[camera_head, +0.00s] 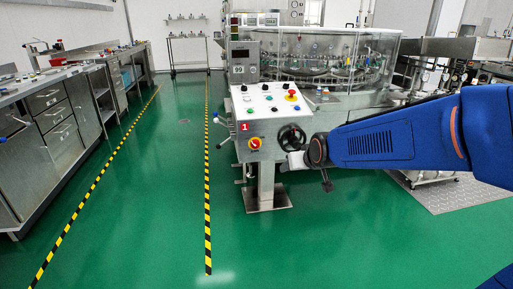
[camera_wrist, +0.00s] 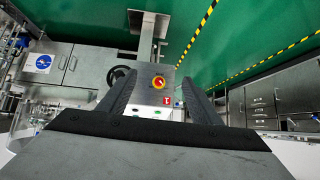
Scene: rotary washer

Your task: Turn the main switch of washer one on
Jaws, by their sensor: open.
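My gripper (camera_wrist: 157,78) is open and empty and points toward the switch. In the head view my gripper (camera_head: 304,165) is to the right of the switch and apart from it, partly hidden by my blue arm.
A black handwheel (camera_head: 292,137) is right of the switch, close to my gripper. Buttons and a red emergency stop (camera_head: 291,94) sit on the sloped panel above. The glass-covered washer (camera_head: 330,55) stands behind. Green floor is clear to the left, before the steel cabinets (camera_head: 50,115).

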